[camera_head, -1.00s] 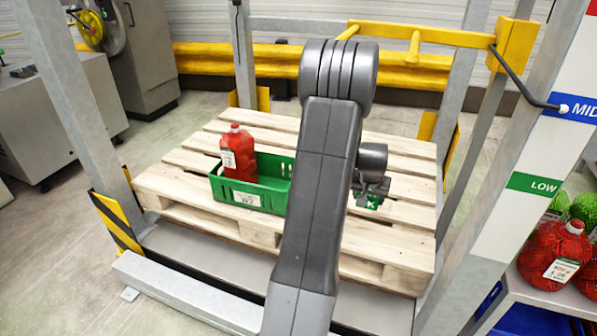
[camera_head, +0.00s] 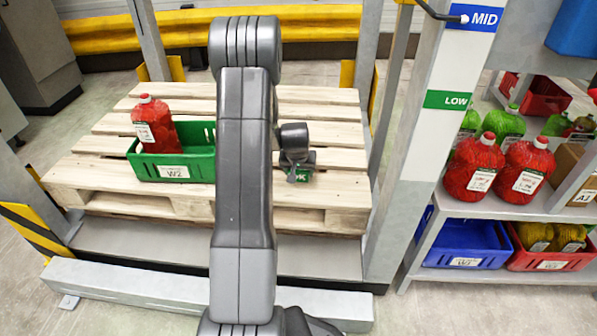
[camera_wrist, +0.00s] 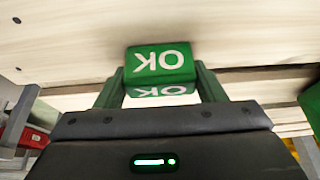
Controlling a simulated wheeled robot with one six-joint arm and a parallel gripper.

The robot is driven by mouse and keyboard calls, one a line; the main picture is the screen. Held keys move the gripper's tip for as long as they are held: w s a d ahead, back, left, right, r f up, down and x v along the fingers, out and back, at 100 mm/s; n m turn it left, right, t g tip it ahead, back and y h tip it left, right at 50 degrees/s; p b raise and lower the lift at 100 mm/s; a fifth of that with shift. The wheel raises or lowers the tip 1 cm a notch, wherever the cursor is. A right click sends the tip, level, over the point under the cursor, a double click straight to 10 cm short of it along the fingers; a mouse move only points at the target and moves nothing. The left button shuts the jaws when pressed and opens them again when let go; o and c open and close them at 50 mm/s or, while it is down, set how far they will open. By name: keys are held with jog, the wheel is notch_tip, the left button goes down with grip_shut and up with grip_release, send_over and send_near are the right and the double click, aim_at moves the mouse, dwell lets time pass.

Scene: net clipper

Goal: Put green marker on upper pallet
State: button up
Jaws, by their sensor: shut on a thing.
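The green marker (camera_wrist: 160,62) is a small green block with white "OK" lettering. In the wrist view it sits between the fingertips of my gripper (camera_wrist: 158,80), which is shut on it. In the head view my gripper (camera_head: 297,167) is over the right part of a pale wooden pallet (camera_head: 335,190), with the green marker (camera_head: 302,178) partly hidden by the gripper. The pallet boards are close to the marker in the wrist view. I cannot tell whether the marker touches them.
A green crate (camera_head: 150,170) with a red bottle (camera_head: 155,125) stands on the pallet's left part. My arm hides the pallet's middle. Grey posts (camera_head: 415,130) flank the pallet. A shelf (camera_head: 510,205) with red bottles and bins stands at the right.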

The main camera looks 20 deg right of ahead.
jog(key=shift+f, duration=0.1)
jog(key=shift+f, duration=0.15)
jog(key=o, duration=1)
jog(key=shift+r, duration=0.4)
jog(key=p+v, duration=0.3)
jog(key=v, duration=0.8)
jog(key=shift+r+p, duration=0.3)
jog(key=shift+r, duration=0.05)
